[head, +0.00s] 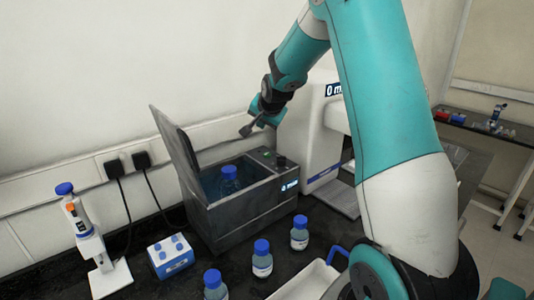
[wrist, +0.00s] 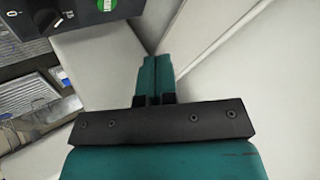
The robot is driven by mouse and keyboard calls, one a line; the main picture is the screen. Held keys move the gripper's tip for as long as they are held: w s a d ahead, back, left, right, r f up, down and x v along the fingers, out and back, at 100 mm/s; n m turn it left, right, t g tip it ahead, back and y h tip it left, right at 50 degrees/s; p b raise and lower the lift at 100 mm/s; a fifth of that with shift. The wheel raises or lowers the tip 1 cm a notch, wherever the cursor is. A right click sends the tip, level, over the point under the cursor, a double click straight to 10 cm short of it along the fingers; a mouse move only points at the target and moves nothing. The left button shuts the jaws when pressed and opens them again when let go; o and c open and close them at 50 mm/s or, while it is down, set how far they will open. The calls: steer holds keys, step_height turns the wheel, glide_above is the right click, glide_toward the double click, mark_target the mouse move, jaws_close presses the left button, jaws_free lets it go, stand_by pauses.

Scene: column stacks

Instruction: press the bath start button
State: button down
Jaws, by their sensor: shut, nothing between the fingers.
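The bath (head: 238,218) is a dark grey metal box with its lid (head: 178,160) raised and a blue-capped bottle (head: 229,178) standing in the water. A small green button (head: 266,152) sits on its top right panel, beside a black knob (head: 282,161). A lit display is on the front. My gripper (head: 246,130) is above and slightly left of the green button, apart from it. In the wrist view the teal fingers (wrist: 152,75) are shut together and empty. A round green button (wrist: 107,5) and a knob (wrist: 37,20) on a dark panel show at the top left.
A white instrument (head: 317,140) stands right of the bath, close to my arm. Three blue-capped bottles (head: 262,260) stand in front. A white tray (head: 305,282), a blue box (head: 170,256) and a pipette stand (head: 92,245) are also on the bench. The wall is close behind.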

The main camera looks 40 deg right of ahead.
mark_target(269, 154)
steer(key=d, duration=0.1)
steer(key=d+m+h, duration=0.1)
steer(key=d, duration=0.1)
steer(key=shift+w+d+r, duration=0.1)
steer(key=shift+w+d, duration=0.1)
steer(key=shift+w, duration=0.2)
step_height(269, 154, down, 9)
steer(key=b, duration=0.5)
steer(key=shift+r+b, duration=0.1)
steer(key=shift+b, duration=0.3)
stand_by(1.5)
steer(key=shift+f+b, duration=0.4)
steer(key=shift+f, duration=0.25)
